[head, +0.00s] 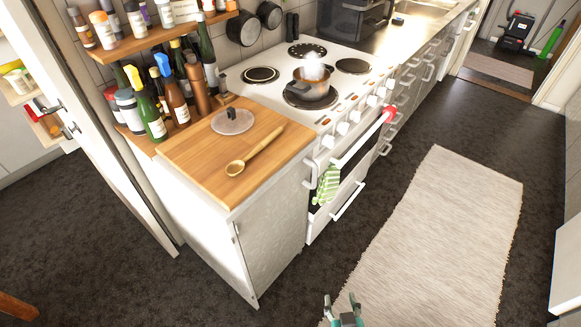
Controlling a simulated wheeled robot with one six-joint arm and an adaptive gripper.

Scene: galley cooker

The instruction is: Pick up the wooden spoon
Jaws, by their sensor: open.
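The wooden spoon (254,152) lies flat on the wooden countertop (200,155) left of the cooker. Its bowl end is toward the front left and its handle slants up to the right. My gripper (342,303) shows at the bottom edge of the head view, over the floor by the rug. Its two fingers are apart with nothing between them. It is well away from the spoon, lower right of the cabinet. Most of my arm is out of view.
A round glass lid (232,121) lies just behind the spoon. Several bottles (175,92) stand at the counter's back left. A pot (311,90) sits on the white cooker (270,90). A striped towel (327,185) hangs in front. The rug (430,235) and dark floor are clear.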

